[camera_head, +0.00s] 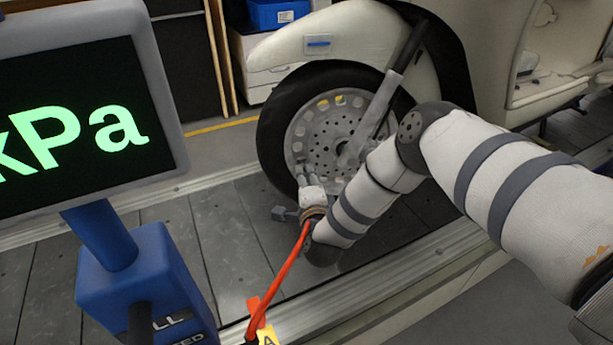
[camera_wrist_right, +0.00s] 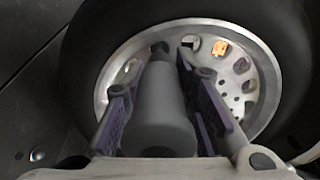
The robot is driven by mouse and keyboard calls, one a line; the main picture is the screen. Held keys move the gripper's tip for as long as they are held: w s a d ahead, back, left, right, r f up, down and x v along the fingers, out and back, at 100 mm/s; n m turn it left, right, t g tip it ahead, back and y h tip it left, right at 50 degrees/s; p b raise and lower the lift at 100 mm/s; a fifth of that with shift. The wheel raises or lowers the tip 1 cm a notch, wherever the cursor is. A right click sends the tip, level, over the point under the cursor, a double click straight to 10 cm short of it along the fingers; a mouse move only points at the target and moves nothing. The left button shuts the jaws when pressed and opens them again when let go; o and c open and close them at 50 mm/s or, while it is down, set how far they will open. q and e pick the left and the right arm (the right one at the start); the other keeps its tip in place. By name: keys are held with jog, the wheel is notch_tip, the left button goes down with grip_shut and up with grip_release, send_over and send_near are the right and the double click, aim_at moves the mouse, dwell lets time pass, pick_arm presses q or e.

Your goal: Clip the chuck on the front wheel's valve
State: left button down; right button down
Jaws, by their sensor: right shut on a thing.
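The front wheel (camera_head: 335,130) has a black tyre and a silver rim with holes; its rim (camera_wrist_right: 262,75) also fills the upper part of the right wrist view. My right gripper (camera_head: 307,176) is low at the left part of the rim, with its fingers pointing at the wheel. In the wrist view the right gripper (camera_wrist_right: 160,85) is shut on the grey cylindrical chuck (camera_wrist_right: 158,118), one purple-padded finger on each side. The chuck's narrow end points at the rim's edge, near a dark spot. The valve cannot be made out; whether the chuck touches it is unclear.
A red hose (camera_head: 282,275) runs from my gripper down to a yellow tag marked A (camera_head: 267,336). A blue post with a kPa display (camera_head: 80,110) stands at left. A grey strut (camera_head: 385,100) crosses the wheel. The slatted floor (camera_head: 225,235) left of the wheel is clear.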

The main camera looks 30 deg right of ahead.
jog(key=shift+w+d+f+b, duration=0.15)
jog(key=shift+w+d+b, duration=0.1)
jog(key=shift+w+b, duration=0.35)
dwell(1.0)
jog(key=c, duration=1.2)
grip_release()
jog(key=shift+w, duration=0.1)
